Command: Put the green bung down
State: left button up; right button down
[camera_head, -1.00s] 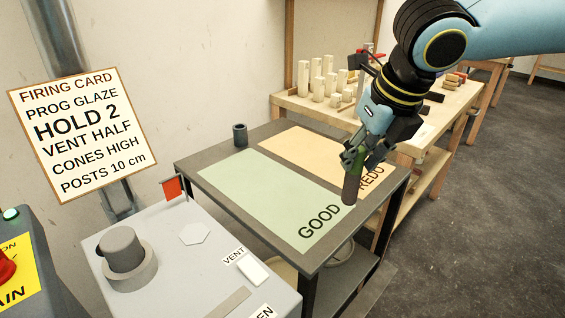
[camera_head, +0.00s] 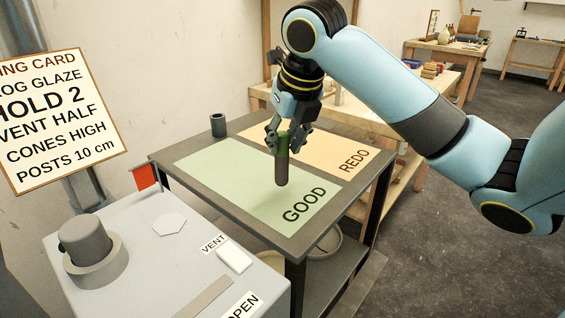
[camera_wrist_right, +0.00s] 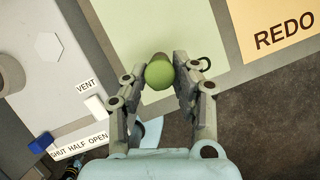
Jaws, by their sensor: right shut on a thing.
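My right gripper (camera_head: 284,133) is shut on the green bung (camera_head: 282,160). In the head view the bung is a dark cylinder, greenish near the fingers, hanging upright below them. It shows over the green GOOD area (camera_head: 230,178) of the table; the gap beneath it is hard to judge. In the right wrist view the bung's round green end (camera_wrist_right: 160,73) sits between the two fingertips (camera_wrist_right: 160,82). The orange REDO area (camera_head: 310,153) lies beside the GOOD area. My left gripper is not in view.
A small dark cup (camera_head: 218,125) stands at the table's back left corner. A grey box with a knob (camera_head: 88,245), a red flag (camera_head: 145,176) and a VENT switch (camera_head: 234,258) stands at the front left. Much of the GOOD area is bare.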

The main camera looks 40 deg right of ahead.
aim_at(285, 153)
jog(key=shift+w+f, duration=0.2)
jog(key=shift+f, duration=0.35)
notch_tip(285, 153, down, 3)
jog(key=shift+f+b, duration=0.1)
jog(key=shift+b, duration=0.2)
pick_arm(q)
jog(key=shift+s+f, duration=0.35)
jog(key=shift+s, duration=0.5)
pick_arm(e)
jog(key=c, duration=1)
grip_release()
jog(key=shift+f, duration=0.1)
jog(key=shift+c, duration=0.2)
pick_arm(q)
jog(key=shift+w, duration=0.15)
